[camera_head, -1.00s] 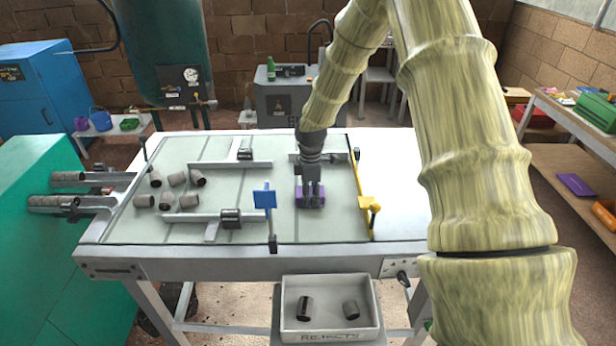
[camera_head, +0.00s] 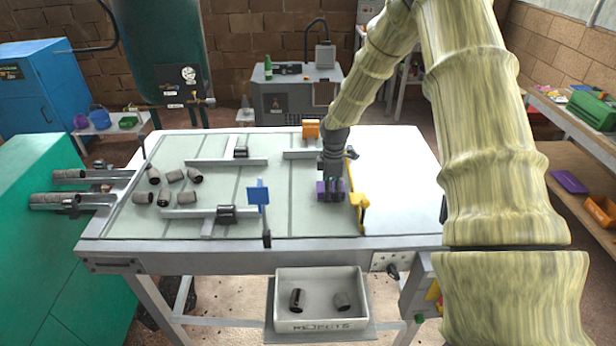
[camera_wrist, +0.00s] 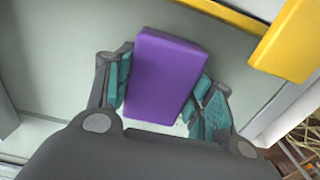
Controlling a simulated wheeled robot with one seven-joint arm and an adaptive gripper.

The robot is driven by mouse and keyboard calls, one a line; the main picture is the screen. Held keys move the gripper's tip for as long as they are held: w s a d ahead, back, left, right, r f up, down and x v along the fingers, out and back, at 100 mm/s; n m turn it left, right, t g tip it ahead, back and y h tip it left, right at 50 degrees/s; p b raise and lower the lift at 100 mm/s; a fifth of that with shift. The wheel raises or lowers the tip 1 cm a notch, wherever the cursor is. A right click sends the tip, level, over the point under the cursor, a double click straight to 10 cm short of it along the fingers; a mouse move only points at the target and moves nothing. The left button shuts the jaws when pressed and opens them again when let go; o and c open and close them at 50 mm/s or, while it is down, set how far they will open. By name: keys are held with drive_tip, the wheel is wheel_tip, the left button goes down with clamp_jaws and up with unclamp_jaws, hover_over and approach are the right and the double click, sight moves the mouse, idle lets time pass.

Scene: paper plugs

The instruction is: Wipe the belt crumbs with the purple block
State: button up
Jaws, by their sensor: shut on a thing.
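The purple block (camera_head: 326,190) is between the fingers of my gripper (camera_head: 331,194), low over the right part of the pale green belt (camera_head: 300,215). In the wrist view the purple block (camera_wrist: 162,76) fills the space between the teal finger pads of my gripper (camera_wrist: 162,92), which is shut on it. I cannot tell whether the block touches the belt. A few tiny pale specks, perhaps crumbs (camera_wrist: 181,123), show beside the block's lower end in the wrist view. No crumbs can be made out in the head view.
A yellow bar (camera_head: 358,205) stands close to the right of the block; it also shows in the wrist view (camera_wrist: 290,40). A blue paddle (camera_head: 259,195) stands to the left. Several grey-brown plugs (camera_head: 175,177) lie on the belt's left. A rejects bin (camera_head: 320,314) holds two plugs.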

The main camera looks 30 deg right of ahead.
drive_tip(key=shift+s+d, duration=0.2)
drive_tip(key=shift+d, duration=0.2)
drive_tip(key=shift+s+d+r+p, duration=0.2)
drive_tip(key=shift+r+p, duration=0.2)
drive_tip(key=shift+r, duration=0.25)
drive_tip(key=shift+s+d+r+p, duration=0.1)
drive_tip(key=shift+d+r+p, duration=0.1)
drive_tip(key=shift+r+p, duration=0.3)
drive_tip(key=shift+w+a+r+p, duration=0.1)
drive_tip(key=shift+r+p, duration=0.3)
drive_tip(key=shift+r, duration=0.5)
drive_tip(key=shift+r+p, duration=1.3)
drive_tip(key=shift+r, duration=0.7)
